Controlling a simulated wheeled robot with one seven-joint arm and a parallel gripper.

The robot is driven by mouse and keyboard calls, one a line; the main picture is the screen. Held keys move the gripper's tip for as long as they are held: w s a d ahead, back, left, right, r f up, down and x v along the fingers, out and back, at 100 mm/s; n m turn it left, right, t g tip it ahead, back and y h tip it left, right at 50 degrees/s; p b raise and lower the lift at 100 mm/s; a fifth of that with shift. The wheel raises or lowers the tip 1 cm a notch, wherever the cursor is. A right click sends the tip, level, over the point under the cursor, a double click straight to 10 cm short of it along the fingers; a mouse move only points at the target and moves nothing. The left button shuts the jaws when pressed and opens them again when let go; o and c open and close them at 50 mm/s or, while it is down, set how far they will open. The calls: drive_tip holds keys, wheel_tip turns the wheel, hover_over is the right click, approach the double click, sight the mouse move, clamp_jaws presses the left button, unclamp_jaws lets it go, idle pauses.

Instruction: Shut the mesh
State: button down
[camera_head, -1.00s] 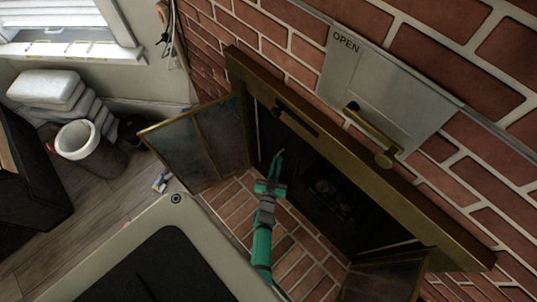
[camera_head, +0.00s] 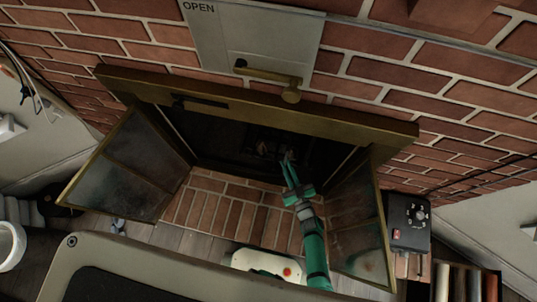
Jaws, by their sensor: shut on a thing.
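The fireplace opening (camera_head: 225,145) is dark behind a brass frame (camera_head: 260,112). The mesh is dark and hard to tell from the firebox behind it. My gripper (camera_head: 286,158) reaches to the opening, right of its middle, with its fingers closed together on the mesh. The exact gripped part is too dark and small to make out. The left glass door (camera_head: 125,170) and the right glass door (camera_head: 352,215) both stand swung out, with my green arm between them, close to the right door.
A brick hearth (camera_head: 225,205) lies below the opening. A metal plate marked OPEN (camera_head: 250,35) with a brass handle (camera_head: 270,80) is on the brick wall above. A black box with a dial (camera_head: 408,220) stands right of the right door.

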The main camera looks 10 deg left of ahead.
drive_tip(key=shift+d, duration=1.9)
drive_tip(key=c, duration=1.9)
unclamp_jaws()
drive_tip(key=shift+o, duration=0.2)
drive_tip(key=v, duration=1)
drive_tip(key=shift+s+d, duration=0.25)
drive_tip(key=shift+s, duration=0.1)
